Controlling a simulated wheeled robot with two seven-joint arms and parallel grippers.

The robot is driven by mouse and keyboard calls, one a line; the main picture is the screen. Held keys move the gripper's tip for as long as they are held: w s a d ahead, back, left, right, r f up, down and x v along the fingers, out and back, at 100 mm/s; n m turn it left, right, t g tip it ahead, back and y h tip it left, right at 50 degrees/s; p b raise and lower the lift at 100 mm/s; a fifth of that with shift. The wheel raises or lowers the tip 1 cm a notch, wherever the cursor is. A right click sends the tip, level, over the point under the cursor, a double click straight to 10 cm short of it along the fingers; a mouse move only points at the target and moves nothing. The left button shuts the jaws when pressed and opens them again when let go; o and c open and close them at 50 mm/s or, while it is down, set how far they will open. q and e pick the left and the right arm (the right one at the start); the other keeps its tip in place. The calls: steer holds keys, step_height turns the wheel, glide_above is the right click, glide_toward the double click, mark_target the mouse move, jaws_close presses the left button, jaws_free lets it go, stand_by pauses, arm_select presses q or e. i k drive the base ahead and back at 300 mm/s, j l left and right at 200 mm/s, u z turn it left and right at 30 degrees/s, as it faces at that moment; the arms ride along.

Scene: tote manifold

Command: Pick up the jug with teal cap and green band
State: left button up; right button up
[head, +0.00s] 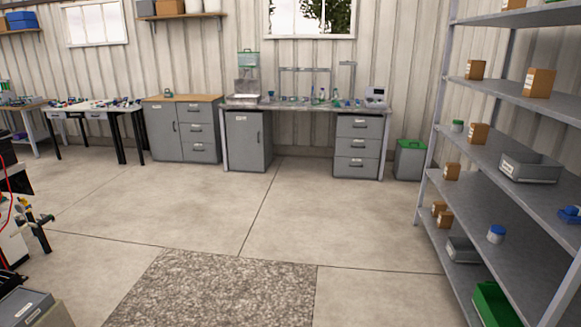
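I cannot make out a jug with a teal cap and green band for certain. A workbench (300,106) against the back wall holds several small bottles and fittings with green and blue parts (322,97), too small to tell apart. A dispenser-like unit with a green top (248,60) stands at its left end. A small greenish item (168,92) sits on the wood-topped cabinet (190,98). A small white container with a green lid (457,125) stands on the right rack. Neither of my grippers is in view.
A metal rack (424,172) with cartons and bins stands at right; a white jar with a blue lid (496,234) is on a lower shelf. A grey bin with a green lid (410,160) stands beside the workbench. The concrete floor (200,215) is open, with a speckled mat (215,290) in front.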

mark_target(335, 96)
steer(key=i, duration=5.1)
steer(key=i+z, duration=0.1)
steer(key=i, duration=0.5)
steer(key=i+j, duration=0.15)
steer(key=i, duration=0.4)
steer(key=i+j+z, duration=0.15)
steer(key=i, duration=0.45)
steer(key=l, duration=0.05)
